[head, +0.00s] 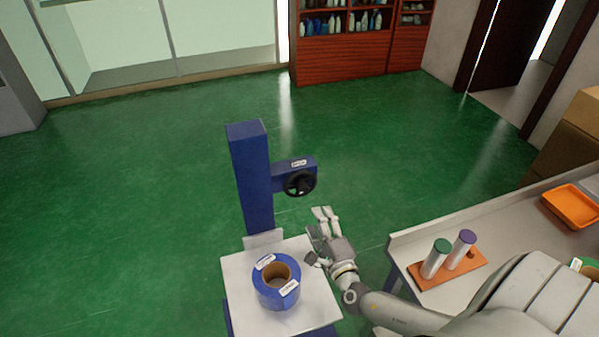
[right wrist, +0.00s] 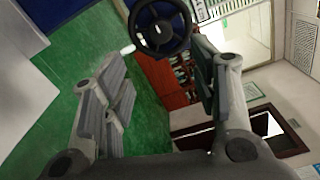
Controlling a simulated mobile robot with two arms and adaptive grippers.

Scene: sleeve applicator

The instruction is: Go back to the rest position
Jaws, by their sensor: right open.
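My right gripper (head: 319,221) is open and empty in the head view. It is above the right side of the applicator's white table (head: 237,287), near the blue column (head: 251,180). Below and behind it in the picture is my right arm, coming in from the lower right. A black handwheel (head: 300,183) on the blue applicator head sits just above the gripper in the head view, apart from it. In the right wrist view the handwheel (right wrist: 160,27) shows beyond the spread fingers, with nothing between them. My left gripper is not in view.
A blue roll (head: 276,297) with white labels lies on the white table. At right, a workbench (head: 420,240) carries an orange holder (head: 432,280) with green-capped and purple-capped cylinders and an orange tray (head: 574,206). Boxes (head: 570,140) stand far right. Green floor behind is clear.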

